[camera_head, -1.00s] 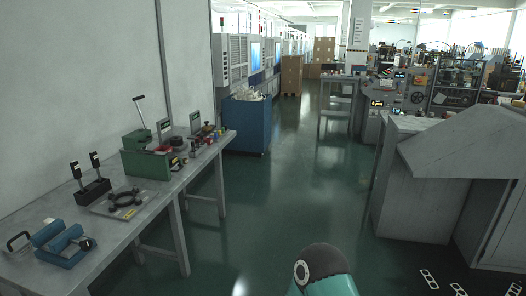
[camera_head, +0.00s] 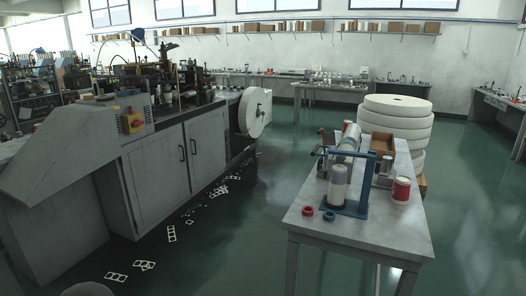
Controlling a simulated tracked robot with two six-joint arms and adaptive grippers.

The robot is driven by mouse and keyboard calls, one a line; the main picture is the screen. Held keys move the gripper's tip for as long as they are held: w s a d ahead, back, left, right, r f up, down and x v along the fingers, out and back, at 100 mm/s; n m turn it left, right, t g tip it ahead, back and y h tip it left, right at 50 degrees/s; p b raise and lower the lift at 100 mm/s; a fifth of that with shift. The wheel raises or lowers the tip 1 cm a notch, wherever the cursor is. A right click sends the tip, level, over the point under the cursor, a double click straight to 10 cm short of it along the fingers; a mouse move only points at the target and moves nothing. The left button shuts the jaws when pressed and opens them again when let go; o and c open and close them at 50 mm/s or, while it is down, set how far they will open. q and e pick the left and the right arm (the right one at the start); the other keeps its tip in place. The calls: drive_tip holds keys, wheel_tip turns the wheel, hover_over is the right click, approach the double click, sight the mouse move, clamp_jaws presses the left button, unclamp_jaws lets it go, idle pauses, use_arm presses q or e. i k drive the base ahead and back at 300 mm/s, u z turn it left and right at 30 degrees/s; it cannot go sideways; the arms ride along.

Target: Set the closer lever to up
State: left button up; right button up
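I cannot make out a closer lever in this view. A long grey machine (camera_head: 163,172) stands at the left, with dark mechanisms on top and cabinet doors below. The mechanisms are too small and crowded to tell any lever's position. Neither gripper is in view. Only a grey rounded part, probably of my own arm, shows at the bottom left edge.
A grey table (camera_head: 343,233) at the right carries a blue stand (camera_head: 356,186), a red can (camera_head: 401,189) and rolls. White reels (camera_head: 395,128) are stacked behind it. Punched scraps (camera_head: 172,234) lie on the floor by the machine. Green floor is open between the machine and table.

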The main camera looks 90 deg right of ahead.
sight(340, 159)
drive_tip(key=u, duration=1.25)
drive_tip(key=i, duration=0.15)
drive_tip(key=z, duration=2.65)
drive_tip(key=i, duration=0.25)
drive_tip(key=z, duration=1.65)
drive_tip(key=k, duration=0.6)
drive_tip(key=z, duration=0.45)
drive_tip(key=i, duration=1.65)
drive_tip(key=u, duration=0.35)
